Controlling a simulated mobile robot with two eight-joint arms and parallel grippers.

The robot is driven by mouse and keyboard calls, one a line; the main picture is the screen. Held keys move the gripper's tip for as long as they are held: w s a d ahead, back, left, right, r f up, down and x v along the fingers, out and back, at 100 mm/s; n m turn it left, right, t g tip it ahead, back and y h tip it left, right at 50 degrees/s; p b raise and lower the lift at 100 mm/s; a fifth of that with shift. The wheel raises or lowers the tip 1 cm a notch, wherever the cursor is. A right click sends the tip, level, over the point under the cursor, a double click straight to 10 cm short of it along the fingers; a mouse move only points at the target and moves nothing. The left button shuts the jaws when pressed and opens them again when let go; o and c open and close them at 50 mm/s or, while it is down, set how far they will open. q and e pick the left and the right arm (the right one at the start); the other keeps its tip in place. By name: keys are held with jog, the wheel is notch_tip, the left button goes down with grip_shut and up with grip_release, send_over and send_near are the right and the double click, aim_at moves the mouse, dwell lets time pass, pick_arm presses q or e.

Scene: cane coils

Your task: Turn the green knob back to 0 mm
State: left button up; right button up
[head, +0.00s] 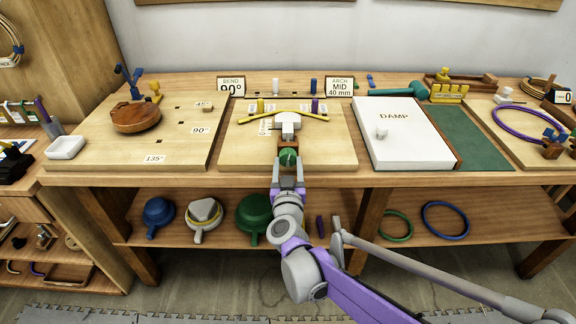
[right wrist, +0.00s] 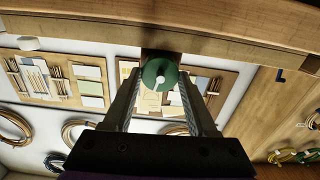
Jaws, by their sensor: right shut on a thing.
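The green knob (head: 288,157) sits at the front edge of the wooden arch board (head: 335,151), below a white block (head: 287,125) on a brown mount. My right gripper (head: 288,165) reaches it from the front, with one finger on each side, and is shut on it. The knob also shows in the right wrist view (right wrist: 160,74), round with a pale centre, between the two fingers. A yellow strip (head: 309,117) arches over the white block, near a yellow and a purple peg. A scale label beside the block is partly visible but too small to read. My left gripper is not in view.
A sign (head: 340,86) reads "ARCH MID 40 mm"; another (head: 231,87) reads "BEND 90°". The bending board (head: 100,142) lies left, the white DAMP box (head: 405,150) right. The shelf below holds blue, white and green pots (head: 253,214) and hoops (head: 445,219).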

jog(key=shift+n, duration=1.2)
jog(key=o, duration=1.4)
jog(key=shift+c, duration=0.2)
jog(key=shift+s, duration=0.15)
jog(key=s, duration=1)
jog(key=shift+s+p, duration=0.3)
jog(key=shift+p, duration=0.05)
